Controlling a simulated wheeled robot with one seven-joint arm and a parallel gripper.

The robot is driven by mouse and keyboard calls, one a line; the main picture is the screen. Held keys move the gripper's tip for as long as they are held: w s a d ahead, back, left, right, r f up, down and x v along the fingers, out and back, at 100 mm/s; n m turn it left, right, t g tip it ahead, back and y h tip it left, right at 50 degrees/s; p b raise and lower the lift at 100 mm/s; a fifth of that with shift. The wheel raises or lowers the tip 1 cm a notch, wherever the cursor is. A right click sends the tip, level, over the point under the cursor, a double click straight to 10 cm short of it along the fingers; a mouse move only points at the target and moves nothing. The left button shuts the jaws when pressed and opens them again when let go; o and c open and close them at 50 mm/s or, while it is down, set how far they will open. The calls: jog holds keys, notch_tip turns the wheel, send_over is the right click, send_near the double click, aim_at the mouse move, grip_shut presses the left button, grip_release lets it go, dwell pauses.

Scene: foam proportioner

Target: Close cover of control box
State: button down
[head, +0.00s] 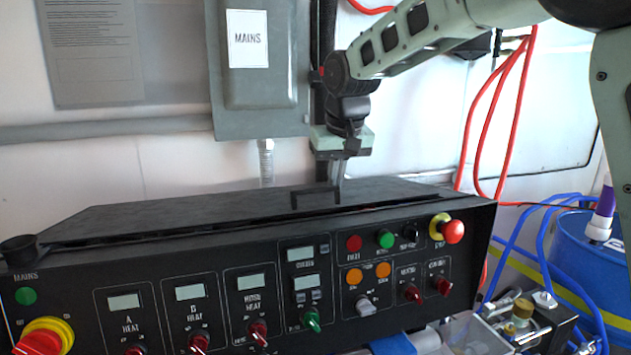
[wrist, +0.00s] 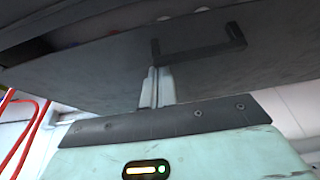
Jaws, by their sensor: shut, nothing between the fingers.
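The black control box (head: 220,262) spans the lower part of the head view. Its dark flat cover (head: 190,212) lies low over the top, with a thin dark gap along its front edge; I cannot tell whether it is fully seated. The cover's black bracket handle (head: 297,192) stands near its front middle and also shows in the wrist view (wrist: 200,52). My gripper (head: 338,185) points down at the cover, just right of the handle. In the wrist view its fingers (wrist: 156,74) are together and empty, with tips close to the handle's end. Contact is unclear.
A grey MAINS box (head: 258,80) hangs on the wall behind my gripper. A red emergency button (head: 453,231) and several knobs stick out of the front panel. Red hoses (head: 480,115) hang at right, near a blue drum (head: 590,265).

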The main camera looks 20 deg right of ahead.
jog(key=shift+s+r+b, duration=0.2)
jog(key=shift+s+b, duration=0.15)
jog(key=shift+s, duration=1.3)
